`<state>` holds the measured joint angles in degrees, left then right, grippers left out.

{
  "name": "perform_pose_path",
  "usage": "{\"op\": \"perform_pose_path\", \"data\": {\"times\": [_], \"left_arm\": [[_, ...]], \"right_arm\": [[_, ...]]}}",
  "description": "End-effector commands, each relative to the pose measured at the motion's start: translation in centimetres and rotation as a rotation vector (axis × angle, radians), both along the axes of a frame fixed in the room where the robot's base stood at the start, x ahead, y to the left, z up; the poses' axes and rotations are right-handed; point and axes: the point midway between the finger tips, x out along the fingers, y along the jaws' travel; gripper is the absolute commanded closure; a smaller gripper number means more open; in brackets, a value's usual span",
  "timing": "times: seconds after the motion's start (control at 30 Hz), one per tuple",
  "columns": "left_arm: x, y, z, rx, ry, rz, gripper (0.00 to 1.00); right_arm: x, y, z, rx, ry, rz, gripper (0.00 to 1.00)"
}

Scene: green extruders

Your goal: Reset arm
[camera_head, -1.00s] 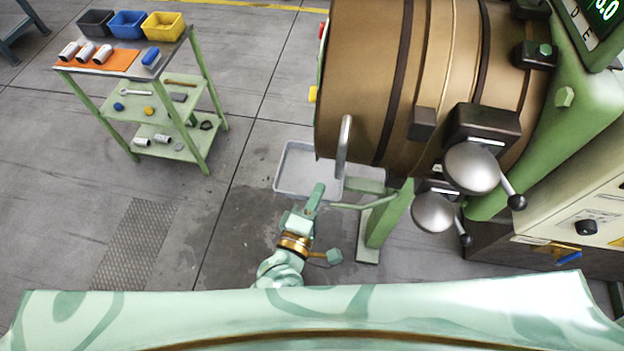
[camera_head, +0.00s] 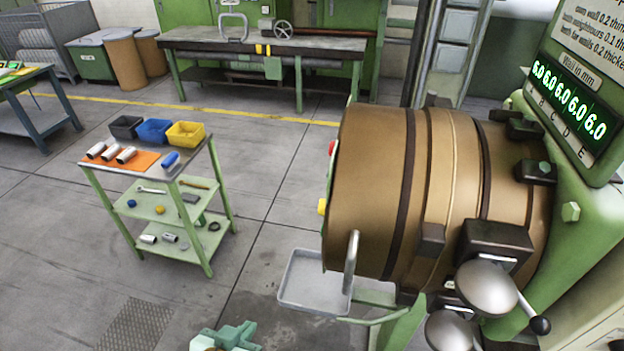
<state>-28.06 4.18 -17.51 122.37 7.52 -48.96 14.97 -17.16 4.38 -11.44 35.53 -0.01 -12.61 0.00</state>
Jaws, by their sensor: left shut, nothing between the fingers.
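My left gripper (camera_head: 237,335) shows at the bottom edge, pale green, shut and empty. Only its front part is in view; the rest of the arm is cut off by the picture's edge. It is over the floor, below and left of the grey tray (camera_head: 312,283) in the picture, and touches nothing that I can see. My right gripper is not in view.
The large brown drum (camera_head: 375,190) of the green machine fills the right, with silver ball-shaped knobs (camera_head: 487,287) low down. A green trolley (camera_head: 180,213) with bins and parts stands at left. A workbench (camera_head: 265,45) is at the back. Floor between is clear.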

Motion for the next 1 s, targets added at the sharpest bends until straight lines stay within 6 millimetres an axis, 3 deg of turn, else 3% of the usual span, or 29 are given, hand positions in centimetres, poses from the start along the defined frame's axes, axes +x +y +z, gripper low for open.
{"op": "perform_pose_path", "data": {"times": [0.1, 0.2, 0.43, 0.77, 0.87, 0.97, 1.0], "left_arm": [[-1.2, 5.7, 1.3, 0.297, 0.054, -0.02, 1.0], [-2.4, 9.7, 2.6, 0.497, 0.11, -0.027, 1.0], [-5.7, 17.3, 6.2, 0.852, 0.258, -0.019, 1.0], [-5.0, 15.0, -8.3, 0.746, 0.342, -0.102, 1.0], [-5.5, 14.2, -13.8, 0.698, 0.376, -0.126, 1.0], [-6.7, 13.3, -20.7, 0.637, 0.422, -0.147, 1.0], [-7.5, 13.0, -23.9, 0.609, 0.445, -0.154, 1.0]], "right_arm": [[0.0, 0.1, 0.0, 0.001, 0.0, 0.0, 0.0], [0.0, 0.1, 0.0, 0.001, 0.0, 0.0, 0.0], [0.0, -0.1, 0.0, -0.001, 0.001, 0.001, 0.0], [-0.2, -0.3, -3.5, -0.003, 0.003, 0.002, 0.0], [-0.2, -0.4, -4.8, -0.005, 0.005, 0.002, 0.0], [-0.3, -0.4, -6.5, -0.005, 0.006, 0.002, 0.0], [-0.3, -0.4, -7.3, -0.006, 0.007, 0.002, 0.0]]}}
